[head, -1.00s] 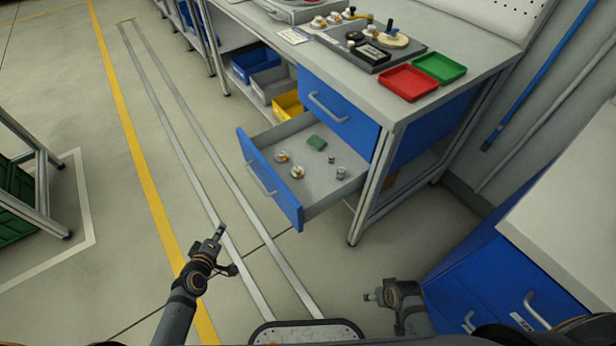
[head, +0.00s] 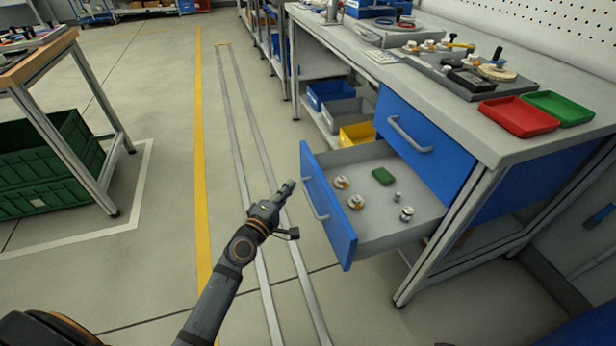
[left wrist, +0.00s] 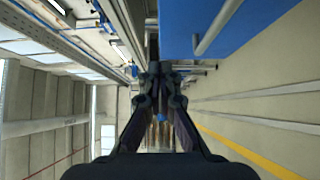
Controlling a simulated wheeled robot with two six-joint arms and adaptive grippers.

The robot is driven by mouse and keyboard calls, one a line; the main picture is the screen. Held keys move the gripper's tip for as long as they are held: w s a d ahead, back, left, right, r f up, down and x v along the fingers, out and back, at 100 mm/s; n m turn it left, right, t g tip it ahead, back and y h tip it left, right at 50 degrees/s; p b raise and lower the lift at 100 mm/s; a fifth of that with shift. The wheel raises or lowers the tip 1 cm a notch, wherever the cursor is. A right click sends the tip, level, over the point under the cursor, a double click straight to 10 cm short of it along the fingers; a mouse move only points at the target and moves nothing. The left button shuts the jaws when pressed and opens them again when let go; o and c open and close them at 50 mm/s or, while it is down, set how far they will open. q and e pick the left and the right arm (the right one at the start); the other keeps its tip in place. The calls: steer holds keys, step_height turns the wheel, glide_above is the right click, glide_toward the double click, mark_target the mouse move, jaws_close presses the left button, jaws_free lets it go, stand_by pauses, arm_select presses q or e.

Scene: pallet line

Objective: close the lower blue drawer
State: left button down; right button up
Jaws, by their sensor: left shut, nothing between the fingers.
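The lower blue drawer (head: 329,215) stands pulled out from the workbench in the head view. Its grey inside holds a green block, two round white-and-orange parts and small metal pieces. Its front carries a grey bar handle (head: 314,199). My left gripper (head: 289,187) is shut and empty, just left of the drawer front; whether it touches is not clear. In the left wrist view the shut fingers (left wrist: 160,70) point ahead, with a blue panel (left wrist: 225,30) and a grey bar handle (left wrist: 216,28) at upper right. My right gripper is not in view.
The closed upper blue drawer (head: 424,142) sits above, under the workbench top (head: 400,75). A red tray (head: 520,117) and a green tray (head: 558,109) lie on top. A table with green crates (head: 50,165) stands at left. The floor between is clear.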

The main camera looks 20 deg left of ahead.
mark_target(314, 169)
arm_select(q)
steer(key=w+d, duration=0.1)
steer(key=w, duration=0.1)
steer(key=w+d, duration=0.3)
steer(key=shift+w, duration=0.3)
